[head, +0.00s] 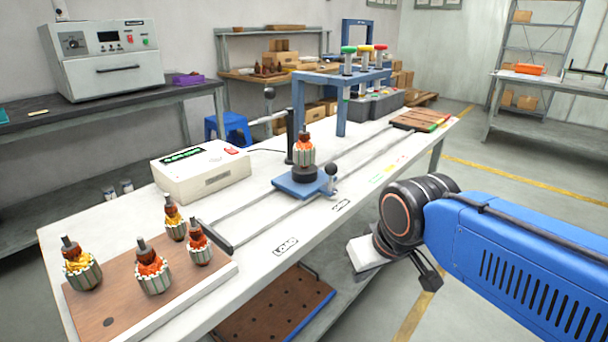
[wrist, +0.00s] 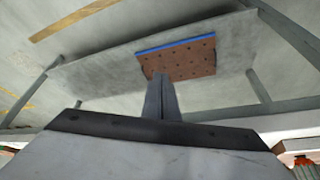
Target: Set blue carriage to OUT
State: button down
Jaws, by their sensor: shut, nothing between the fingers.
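The blue carriage (head: 299,186) sits on two rails on the white bench, near the middle in the head view. It carries a dark round seat with an armature (head: 304,150) standing upright on it. A small black-knobbed handle (head: 331,172) is at its right side. A LOAD label (head: 285,246) lies on the bench front to its lower left; another label (head: 341,205) beside the carriage is too small to read. My gripper (head: 432,284) is off the front edge of the bench, to the right of the carriage and apart from it. In the wrist view its fingers (wrist: 161,98) are together and empty.
A blue gantry (head: 341,78) with several coloured-top cylinders spans the rails behind the carriage. A black post (head: 290,138) stands left of the carriage. A white control box (head: 200,170) and a wooden board (head: 115,300) with several armatures are at left. A brown pad (head: 420,118) lies at the far rail end.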

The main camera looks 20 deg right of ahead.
jog(key=c, duration=1.8)
grip_release()
jog(key=shift+w+r, duration=0.1)
jog(key=shift+r, duration=0.1)
jog(key=shift+o, duration=1.2)
jog(key=w+r+n+g, duration=0.1)
jog(key=w+r+g, duration=0.1)
jog(key=w+r, duration=0.7)
notch_tip(320, 180, up, 4)
jog(key=shift+d+r, duration=0.15)
jog(key=shift+d, duration=0.25)
notch_tip(320, 180, up, 13)
jog(key=n+g, duration=0.2)
jog(key=g, duration=0.1)
send_over(330, 190)
jog(key=f, duration=1.7)
jog(key=shift+w+d, duration=0.15)
jog(key=shift+w, duration=0.1)
grip_shut()
